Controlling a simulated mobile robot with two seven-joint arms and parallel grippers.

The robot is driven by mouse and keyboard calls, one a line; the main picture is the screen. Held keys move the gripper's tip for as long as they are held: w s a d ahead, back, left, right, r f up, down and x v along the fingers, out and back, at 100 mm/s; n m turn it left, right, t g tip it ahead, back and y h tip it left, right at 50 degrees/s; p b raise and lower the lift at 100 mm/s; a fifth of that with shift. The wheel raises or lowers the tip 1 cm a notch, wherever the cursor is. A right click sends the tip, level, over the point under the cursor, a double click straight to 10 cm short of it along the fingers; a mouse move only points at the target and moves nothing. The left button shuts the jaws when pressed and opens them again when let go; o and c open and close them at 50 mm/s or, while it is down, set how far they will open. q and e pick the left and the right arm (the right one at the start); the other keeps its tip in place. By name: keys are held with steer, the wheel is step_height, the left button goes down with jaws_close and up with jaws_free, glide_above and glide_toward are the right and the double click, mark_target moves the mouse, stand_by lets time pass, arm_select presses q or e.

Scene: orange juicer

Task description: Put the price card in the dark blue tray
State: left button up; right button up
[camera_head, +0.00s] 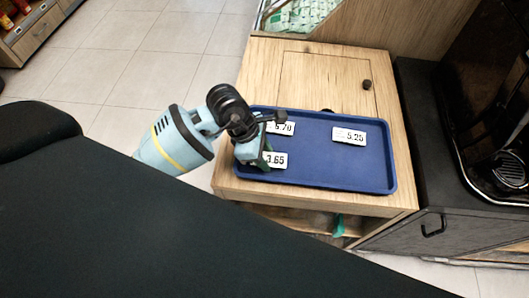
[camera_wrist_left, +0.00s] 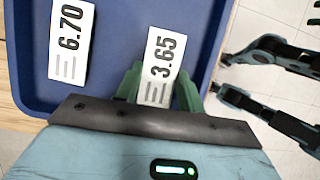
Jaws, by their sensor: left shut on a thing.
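The dark blue tray (camera_head: 335,172) lies on the wooden cabinet top. My left gripper (camera_head: 268,158) is over the tray's left end, shut on a white price card (camera_head: 277,160) marked 3.65. In the left wrist view this card (camera_wrist_left: 161,66) sits between the green fingers (camera_wrist_left: 158,88), in front of the tray floor (camera_wrist_left: 115,45). I cannot tell whether it touches the tray. A card marked 6.70 (camera_wrist_left: 71,42) lies in the tray beside it and is partly hidden in the head view (camera_head: 286,128). A card marked 5.25 (camera_head: 348,136) lies at the right.
The wooden cabinet top (camera_head: 310,55) has bare room behind the tray, with a small dark knob (camera_head: 367,85). A bin of green-and-white packets (camera_head: 300,14) stands behind. A black machine (camera_head: 500,110) stands at the right on a dark counter (camera_head: 425,150).

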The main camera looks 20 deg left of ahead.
arm_select(q)
steer(key=o, duration=1)
steer(key=shift+f, duration=0.1)
steer(key=shift+c, duration=0.2)
steer(key=shift+a+r, duration=0.15)
steer(key=shift+r, duration=0.35)
steer(key=v, duration=1.1)
steer(key=shift+p, duration=0.45)
steer(key=shift+s+r, duration=0.15)
